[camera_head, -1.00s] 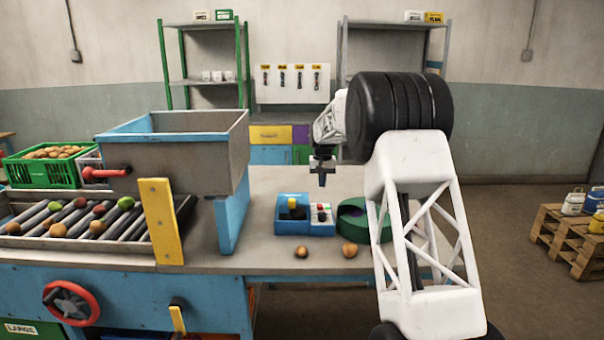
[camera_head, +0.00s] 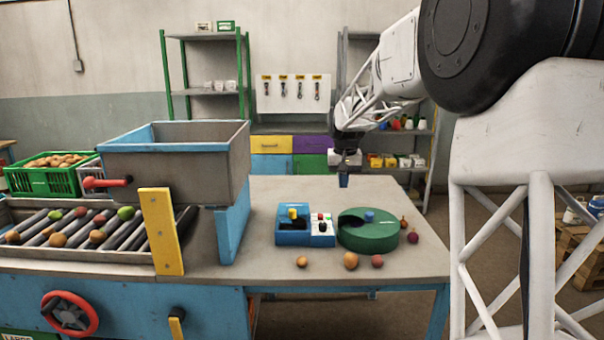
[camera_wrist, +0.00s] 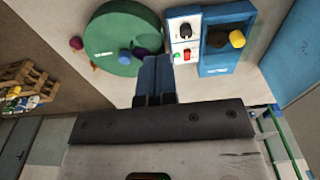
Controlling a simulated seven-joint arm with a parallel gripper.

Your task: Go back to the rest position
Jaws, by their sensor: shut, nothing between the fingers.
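My gripper (camera_head: 344,178) hangs above the back right of the grey table (camera_head: 300,192), with its fingers pointing down and nothing in them. In the wrist view its fingers (camera_wrist: 154,72) are pressed side by side. Beyond the fingertips in that view lie a round green turntable (camera_wrist: 118,36) and a blue box with a yellow knob (camera_wrist: 213,67). In the head view the blue box (camera_head: 291,237) and the green turntable (camera_head: 368,238) stand on the table in front of my gripper, apart from it.
Several round fruits, such as an orange one (camera_head: 351,261), lie around the turntable. On the left are a roller conveyor (camera_head: 85,229) with produce, a grey hopper (camera_head: 180,162) and a green crate (camera_head: 42,181). A shelf (camera_head: 420,133) stands behind my arm.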

